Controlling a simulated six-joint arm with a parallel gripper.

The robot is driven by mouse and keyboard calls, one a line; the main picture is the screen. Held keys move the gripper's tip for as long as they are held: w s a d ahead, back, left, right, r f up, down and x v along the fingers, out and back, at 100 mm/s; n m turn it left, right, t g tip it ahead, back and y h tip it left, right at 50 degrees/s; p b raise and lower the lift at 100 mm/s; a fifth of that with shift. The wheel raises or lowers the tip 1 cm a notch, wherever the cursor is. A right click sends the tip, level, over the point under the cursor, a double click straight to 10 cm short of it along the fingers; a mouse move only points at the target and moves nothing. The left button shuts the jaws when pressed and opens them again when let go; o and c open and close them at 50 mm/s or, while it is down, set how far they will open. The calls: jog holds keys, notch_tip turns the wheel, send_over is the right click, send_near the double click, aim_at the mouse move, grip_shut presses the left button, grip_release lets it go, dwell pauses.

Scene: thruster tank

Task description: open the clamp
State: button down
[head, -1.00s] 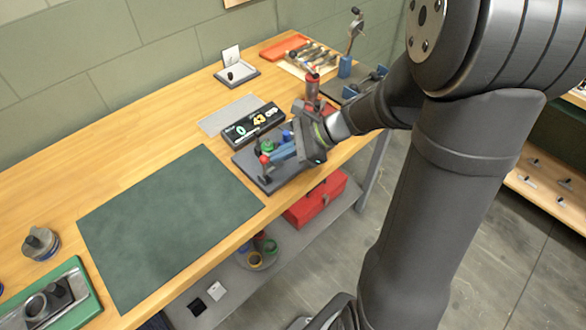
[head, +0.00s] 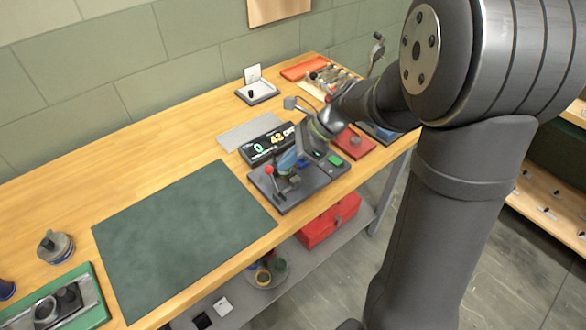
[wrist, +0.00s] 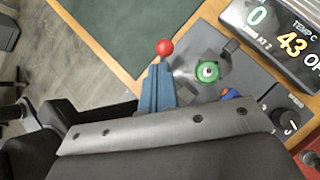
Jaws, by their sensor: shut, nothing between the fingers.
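The clamp shows mainly as a lever with a red ball knob (head: 268,170) on a dark base plate (head: 262,187). In the wrist view the red knob (wrist: 165,47) lies just beyond my fingertips; I cannot tell whether they touch. My gripper (head: 286,166) is over the plate with its blue fingers together and empty. In the wrist view my gripper (wrist: 158,70) covers much of the clamp's lever. A round green part (wrist: 208,71) and a small blue part (wrist: 231,94) sit on the plate beside the fingers. My gripper hides part of the clamp in the head view.
A black display (head: 267,144) stands just behind the plate. A dark green mat (head: 180,235) leaves free room at left. The table's front edge is close.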

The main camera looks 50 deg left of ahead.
jog(key=shift+r, duration=0.4)
jog(key=w+f+v, duration=0.1)
jog(key=v, duration=1.2)
jog(key=shift+w+a, duration=0.25)
